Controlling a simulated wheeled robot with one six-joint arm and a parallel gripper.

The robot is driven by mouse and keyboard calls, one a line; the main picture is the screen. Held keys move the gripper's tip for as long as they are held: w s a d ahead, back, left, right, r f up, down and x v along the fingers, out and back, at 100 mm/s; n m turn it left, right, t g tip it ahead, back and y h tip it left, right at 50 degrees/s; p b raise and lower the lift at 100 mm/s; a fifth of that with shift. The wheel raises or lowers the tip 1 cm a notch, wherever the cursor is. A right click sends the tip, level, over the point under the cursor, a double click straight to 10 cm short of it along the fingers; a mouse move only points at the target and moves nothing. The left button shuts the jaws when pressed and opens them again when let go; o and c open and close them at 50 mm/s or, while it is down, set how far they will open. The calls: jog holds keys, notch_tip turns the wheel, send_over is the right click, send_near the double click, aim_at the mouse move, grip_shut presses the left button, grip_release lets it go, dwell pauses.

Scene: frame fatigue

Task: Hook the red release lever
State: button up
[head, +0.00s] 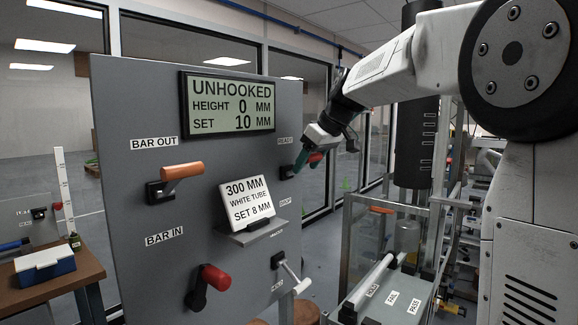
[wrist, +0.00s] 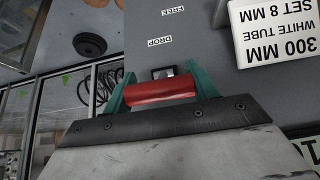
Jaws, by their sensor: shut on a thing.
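A red lever handle (head: 316,157) sticks out from the right edge of the grey panel, between two small labels; the lower reads DROP. My gripper (head: 308,160) reaches it from the upper right. In the wrist view, my gripper's green fingers (wrist: 163,84) stand on either side of the red handle (wrist: 160,91), shut on it. The dark lever mount (wrist: 164,72) shows just beyond it. The display (head: 232,103) reads UNHOOKED, height 0 mm, set 10 mm.
The panel (head: 130,100) also carries an orange-handled lever (head: 182,171), another red-handled lever (head: 215,277), a white-handled lever (head: 301,286) and a sign (head: 244,202) reading 300 MM white tube. A metal frame with a labelled tray (head: 405,298) stands at right.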

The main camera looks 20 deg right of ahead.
jog(key=shift+r, duration=0.1)
jog(key=o, duration=1.4)
jog(key=v, duration=0.7)
jog(key=shift+s+d+r, duration=0.1)
jog(key=shift+s+r, duration=0.1)
jog(key=shift+r, duration=0.1)
